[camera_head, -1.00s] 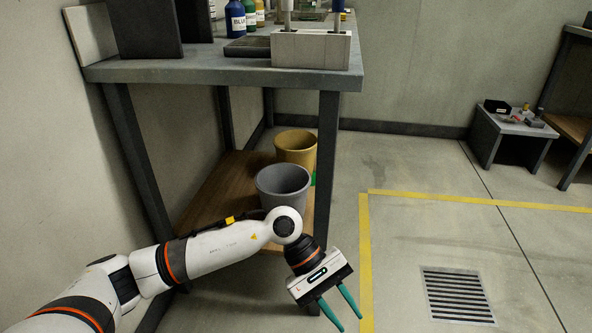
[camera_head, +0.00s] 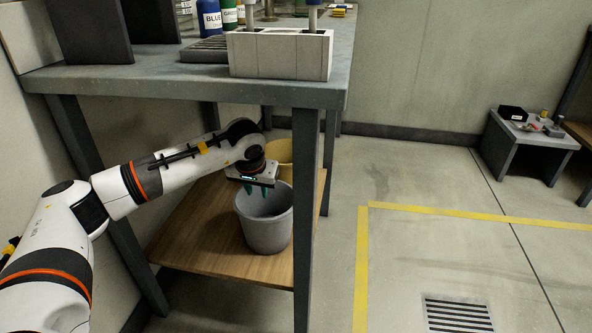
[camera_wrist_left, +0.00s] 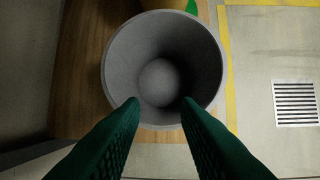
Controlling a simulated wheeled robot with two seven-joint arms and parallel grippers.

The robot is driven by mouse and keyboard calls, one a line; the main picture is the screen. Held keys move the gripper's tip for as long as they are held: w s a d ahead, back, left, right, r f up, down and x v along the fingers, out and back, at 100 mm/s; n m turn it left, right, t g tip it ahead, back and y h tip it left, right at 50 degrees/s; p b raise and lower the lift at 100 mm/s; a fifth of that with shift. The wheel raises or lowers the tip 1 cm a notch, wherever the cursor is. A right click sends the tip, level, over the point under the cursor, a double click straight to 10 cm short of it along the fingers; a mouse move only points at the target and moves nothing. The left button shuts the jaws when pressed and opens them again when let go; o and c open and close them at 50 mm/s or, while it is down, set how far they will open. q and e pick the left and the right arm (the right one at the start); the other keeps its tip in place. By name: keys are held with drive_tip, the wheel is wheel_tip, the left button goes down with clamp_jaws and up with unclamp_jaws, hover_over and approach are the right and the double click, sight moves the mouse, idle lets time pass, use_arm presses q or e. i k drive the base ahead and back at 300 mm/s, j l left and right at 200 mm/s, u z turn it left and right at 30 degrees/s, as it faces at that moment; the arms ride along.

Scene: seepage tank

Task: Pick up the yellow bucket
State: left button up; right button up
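The yellow bucket (camera_head: 282,151) stands on the wooden lower shelf of the workbench in the head view, behind a grey bucket (camera_head: 267,230). My left arm and the grey bucket hide much of it. My left gripper (camera_head: 263,191) points down over the grey bucket's mouth, with its green fingers apart and nothing between them. In the left wrist view, the open fingers (camera_wrist_left: 160,108) reach over the near rim of the empty grey bucket (camera_wrist_left: 160,45). A sliver of the yellow bucket (camera_wrist_left: 165,4) shows at the top edge there. My right gripper is out of view.
The workbench top (camera_head: 190,77) is above my left arm, and its front leg (camera_head: 305,230) stands just right of the grey bucket. The wooden shelf (camera_head: 200,225) is bare left of the buckets. Open floor with yellow lines and a drain grate (camera_head: 458,312) lies to the right.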

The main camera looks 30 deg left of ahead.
sight(279, 150)
drive_tip(key=i, duration=1)
